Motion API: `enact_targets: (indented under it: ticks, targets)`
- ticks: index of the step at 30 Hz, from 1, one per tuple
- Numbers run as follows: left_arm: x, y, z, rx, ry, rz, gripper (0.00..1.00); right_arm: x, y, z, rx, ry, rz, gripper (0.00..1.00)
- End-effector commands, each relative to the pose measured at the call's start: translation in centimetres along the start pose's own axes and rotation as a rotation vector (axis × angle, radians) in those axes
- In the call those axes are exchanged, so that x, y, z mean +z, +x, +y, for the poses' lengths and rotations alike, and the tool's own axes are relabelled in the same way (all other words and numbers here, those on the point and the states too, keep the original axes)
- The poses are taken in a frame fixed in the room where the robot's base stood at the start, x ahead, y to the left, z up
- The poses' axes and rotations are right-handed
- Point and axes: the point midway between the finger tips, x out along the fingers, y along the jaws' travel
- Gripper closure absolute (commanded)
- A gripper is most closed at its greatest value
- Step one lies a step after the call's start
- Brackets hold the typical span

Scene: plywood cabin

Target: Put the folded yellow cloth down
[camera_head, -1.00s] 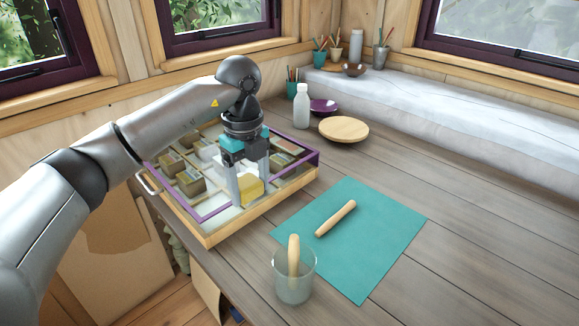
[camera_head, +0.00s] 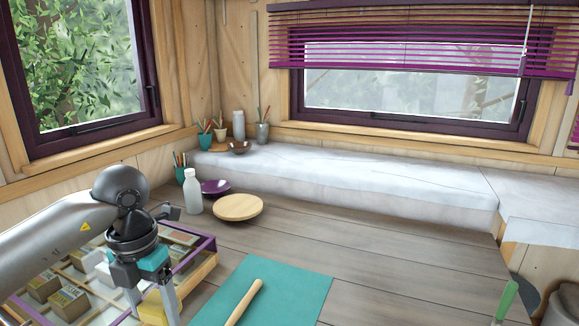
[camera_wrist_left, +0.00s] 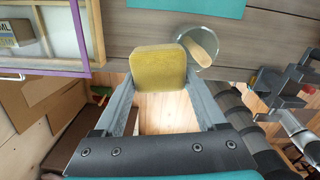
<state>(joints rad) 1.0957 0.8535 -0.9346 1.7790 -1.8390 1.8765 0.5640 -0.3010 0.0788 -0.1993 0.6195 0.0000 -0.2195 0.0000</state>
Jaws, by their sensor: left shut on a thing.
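The folded yellow cloth (camera_wrist_left: 158,68) is a small, thick pad between the two fingers of my left gripper (camera_wrist_left: 160,85). In the head view the left gripper (camera_head: 152,303) points down at the lower left, by the compartment tray, with the yellow cloth (camera_head: 153,309) partly hidden between its fingers. The gripper is shut on the cloth. I cannot tell the height of the cloth. In the left wrist view, my right gripper (camera_wrist_left: 272,86) seems to show at the right edge; its jaw state is unclear.
A wooden tray (camera_head: 196,276) with purple trim holds several small boxes. A teal mat (camera_head: 295,290) bears a wooden stick (camera_head: 245,302). A glass (camera_wrist_left: 206,57) stands beside the cloth in the wrist view. A round board (camera_head: 238,207), white bottle (camera_head: 193,190) and purple bowl (camera_head: 214,187) stand behind.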

Motion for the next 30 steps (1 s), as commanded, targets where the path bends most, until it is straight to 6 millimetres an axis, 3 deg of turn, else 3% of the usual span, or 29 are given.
enact_targets:
  ticks: [30]
  targets:
    - [-4.1, 0.1, -6.1, -0.003, 1.963, -0.002, 0.79, -0.1, 0.0, 0.1, 0.001, -0.001, 0.001, 1.0]
